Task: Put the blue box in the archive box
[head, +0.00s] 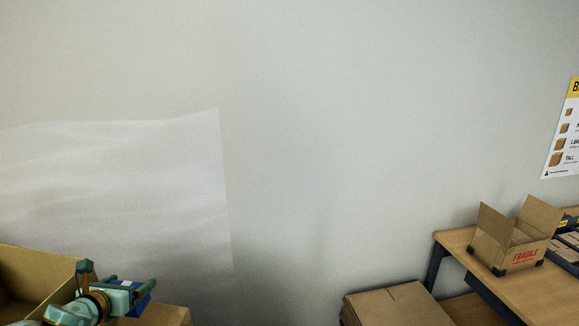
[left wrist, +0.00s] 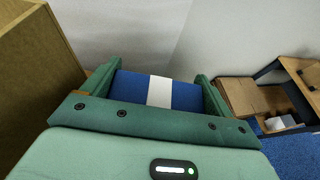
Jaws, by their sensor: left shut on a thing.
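My left gripper (head: 118,287) is at the lower left of the head view, shut on the blue box (head: 141,291). In the left wrist view the blue box (left wrist: 130,87) has a white band across it and sits between the two green fingers; its lower part is hidden behind the gripper body. An open brown carton (head: 38,262) stands close to the left of the gripper, and its wall also shows in the left wrist view (left wrist: 45,65). No label shows on it, so I cannot tell whether it is the archive box. My right gripper is not in view.
A table (head: 456,240) at the right holds an open carton marked FRAGILE (head: 512,243). Flat stacked cardboard (head: 390,303) lies left of that table. A pale sheet (head: 120,190) is by the wall behind my gripper. A poster (head: 563,135) hangs at the right.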

